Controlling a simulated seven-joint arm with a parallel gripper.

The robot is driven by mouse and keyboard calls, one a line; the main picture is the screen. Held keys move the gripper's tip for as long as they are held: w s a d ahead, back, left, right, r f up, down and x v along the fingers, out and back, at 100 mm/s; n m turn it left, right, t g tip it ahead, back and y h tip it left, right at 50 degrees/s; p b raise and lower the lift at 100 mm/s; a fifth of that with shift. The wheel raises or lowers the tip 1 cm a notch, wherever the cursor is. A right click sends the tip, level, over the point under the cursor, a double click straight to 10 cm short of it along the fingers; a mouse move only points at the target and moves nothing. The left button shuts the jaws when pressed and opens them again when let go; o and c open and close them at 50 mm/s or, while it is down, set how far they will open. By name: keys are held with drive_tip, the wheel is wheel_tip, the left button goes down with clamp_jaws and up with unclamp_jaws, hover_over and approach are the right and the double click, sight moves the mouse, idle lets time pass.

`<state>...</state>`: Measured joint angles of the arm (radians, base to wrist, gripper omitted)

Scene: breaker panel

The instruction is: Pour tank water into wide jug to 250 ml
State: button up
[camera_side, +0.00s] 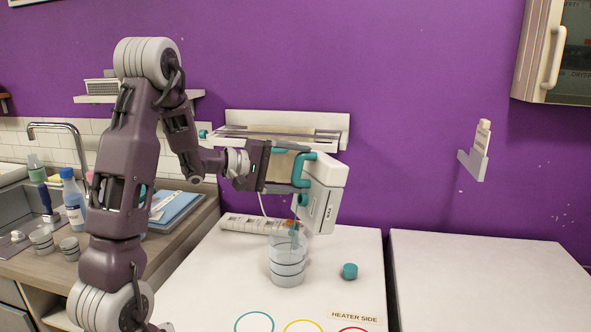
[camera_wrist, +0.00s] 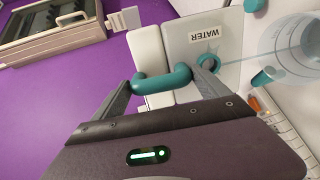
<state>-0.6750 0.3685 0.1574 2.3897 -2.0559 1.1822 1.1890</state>
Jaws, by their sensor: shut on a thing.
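The white water tank (camera_side: 325,192) is tilted above the table, its WATER label (camera_wrist: 205,34) facing my wrist camera. My gripper (camera_side: 280,168) is shut on the tank's teal handle (camera_wrist: 162,80). The tank's teal spout (camera_wrist: 208,62) points toward the clear wide jug (camera_side: 287,262), which stands upright on the table below. A thin pale stream runs from the spout to the jug (camera_wrist: 290,40) in the wrist view. The jug has dark bands and some bluish water in its lower part; I cannot read the level.
A teal cap (camera_side: 350,271) lies right of the jug. A power strip (camera_side: 250,223) and small orange and teal items (camera_wrist: 258,90) are behind it. Coloured rings (camera_side: 303,326) mark the front of the white table. A gap separates the right table (camera_side: 480,265). The sink (camera_side: 45,215) is left.

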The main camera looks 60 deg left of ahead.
idle(0.5)
drive_tip(key=shift+s+r+t, duration=0.1)
drive_tip(key=shift+s+t, duration=0.1)
drive_tip(key=shift+t, duration=0.1)
idle(0.5)
drive_tip(key=shift+s, duration=0.15)
drive_tip(key=shift+t, duration=0.3)
drive_tip(key=shift+s+a, duration=0.1)
drive_tip(key=shift+s, duration=0.05)
drive_tip(key=shift+s+t, duration=0.2)
drive_tip(key=shift+t, duration=0.1)
idle(0.7)
drive_tip(key=shift+s, duration=0.15)
drive_tip(key=shift+f, duration=0.2)
